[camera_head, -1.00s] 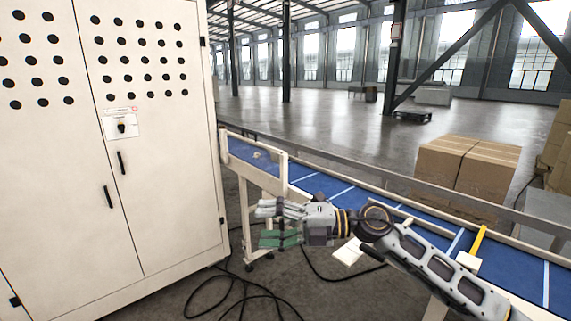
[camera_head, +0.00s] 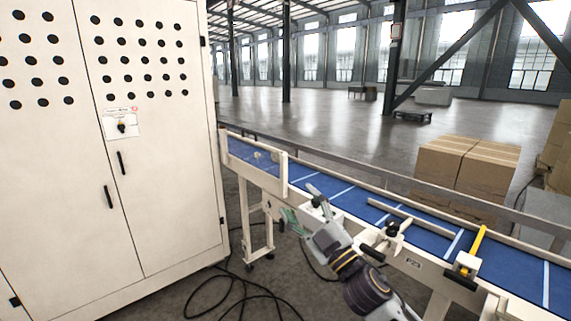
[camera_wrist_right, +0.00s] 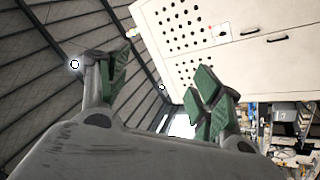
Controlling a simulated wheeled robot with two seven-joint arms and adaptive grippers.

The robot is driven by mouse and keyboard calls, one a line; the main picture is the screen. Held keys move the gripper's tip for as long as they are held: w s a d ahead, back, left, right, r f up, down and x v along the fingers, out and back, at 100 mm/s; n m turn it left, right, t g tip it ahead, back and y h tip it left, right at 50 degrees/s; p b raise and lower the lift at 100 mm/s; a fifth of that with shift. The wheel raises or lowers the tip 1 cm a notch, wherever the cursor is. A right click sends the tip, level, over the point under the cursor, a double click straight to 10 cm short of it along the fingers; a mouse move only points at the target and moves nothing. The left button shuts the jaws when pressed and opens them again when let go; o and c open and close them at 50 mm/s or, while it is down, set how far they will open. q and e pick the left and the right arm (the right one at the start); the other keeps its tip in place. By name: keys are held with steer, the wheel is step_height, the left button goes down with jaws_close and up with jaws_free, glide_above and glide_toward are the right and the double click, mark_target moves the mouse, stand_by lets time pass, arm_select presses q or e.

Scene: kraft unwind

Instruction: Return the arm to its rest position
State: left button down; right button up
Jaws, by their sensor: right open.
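My right gripper (camera_head: 300,207) is in the head view at lower centre, in front of the conveyor's near side. Its arm comes in from the bottom edge and points up and to the left. In the right wrist view its green-padded fingers (camera_wrist_right: 160,95) are spread wide apart with nothing between them. That view looks up past the fingers at the roof and the white cabinet (camera_wrist_right: 200,45). My left gripper does not show.
The white cabinet (camera_head: 150,190) stands at the left. The blue conveyor (camera_head: 340,194) with pale side rails runs to the lower right. Stacked cartons (camera_head: 466,172) stand behind it. Black cables (camera_head: 235,297) lie on the floor. Open floor shows beyond the conveyor.

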steer(key=s+d+f+m+g+h, duration=0.25)
steer(key=d+f+m+h, duration=0.45)
steer(key=f, duration=0.5)
steer(key=s+d+f+m+g+h, duration=0.25)
steer(key=d+f+m+h, duration=0.4)
steer(key=f, duration=0.55)
steer(key=s+d+f+m+g, duration=0.1)
steer(key=s+d+f+g, duration=0.1)
steer(key=s+f+g, duration=0.55)
steer(key=s+d+f+m+g, duration=0.1)
steer(key=s+d+f+g, duration=0.2)
steer(key=s+f, duration=1.1)
steer(key=f, duration=1.2)
steer(key=s+f, duration=0.2)
steer(key=f, duration=1.3)
steer(key=s+d+f+g, duration=0.1)
steer(key=s+d+f, duration=0.1)
steer(key=s+f, duration=0.7)
steer(key=s+d+f+n+g, duration=0.1)
steer(key=s+d+f, duration=0.2)
steer(key=s+f, duration=0.7)
steer(key=s, duration=0.3)
steer(key=shift+d+f+h, duration=0.15)
steer(key=shift+f+h, duration=0.15)
steer(key=shift+h, duration=0.05)
